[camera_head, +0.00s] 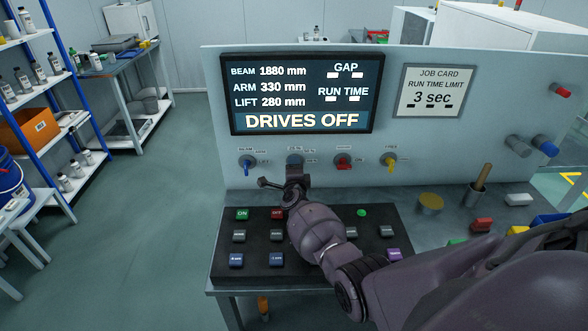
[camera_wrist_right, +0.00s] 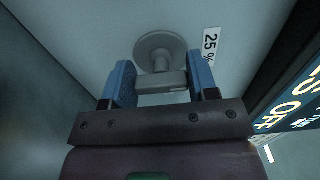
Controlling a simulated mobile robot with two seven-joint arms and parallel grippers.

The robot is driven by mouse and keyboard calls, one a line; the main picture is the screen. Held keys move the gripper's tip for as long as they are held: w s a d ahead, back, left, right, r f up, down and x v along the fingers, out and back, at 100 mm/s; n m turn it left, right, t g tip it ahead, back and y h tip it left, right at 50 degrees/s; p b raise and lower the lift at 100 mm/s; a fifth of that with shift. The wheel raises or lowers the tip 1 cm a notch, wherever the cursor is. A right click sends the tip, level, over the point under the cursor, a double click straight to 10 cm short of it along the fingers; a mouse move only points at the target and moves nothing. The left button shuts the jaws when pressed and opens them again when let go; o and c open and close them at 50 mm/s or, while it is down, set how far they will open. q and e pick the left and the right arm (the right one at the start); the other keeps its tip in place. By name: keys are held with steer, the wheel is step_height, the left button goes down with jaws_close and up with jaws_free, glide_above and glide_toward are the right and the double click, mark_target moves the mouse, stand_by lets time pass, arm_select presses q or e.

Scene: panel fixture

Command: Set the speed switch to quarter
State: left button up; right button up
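The speed switch is the second knob from the left in the row under the display; in the head view my right gripper (camera_head: 286,184) mostly covers it. The right wrist view shows it as a grey knob (camera_wrist_right: 161,80) with a round base on the pale panel and a bar-shaped handle. A "25 %" label (camera_wrist_right: 210,45) sits beside it. The blue finger pads of my right gripper (camera_wrist_right: 161,82) stand at both ends of the handle, with no clear gap visible. The switch's setting cannot be read in the head view. My left gripper is not in view.
The display (camera_head: 305,93) reads DRIVES OFF. A blue-handled knob (camera_head: 246,162) stands left of the switch, and red (camera_head: 343,162) and yellow (camera_head: 390,161) ones right. A black button box (camera_head: 262,251) lies below my right arm. Loose blocks and a yellow disc (camera_head: 431,202) are at right.

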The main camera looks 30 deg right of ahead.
steer(key=o, duration=0.4)
steer(key=shift+c, duration=0.2)
steer(key=p+v, duration=0.2)
steer(key=v, duration=0.9)
steer(key=shift+d, duration=0.1)
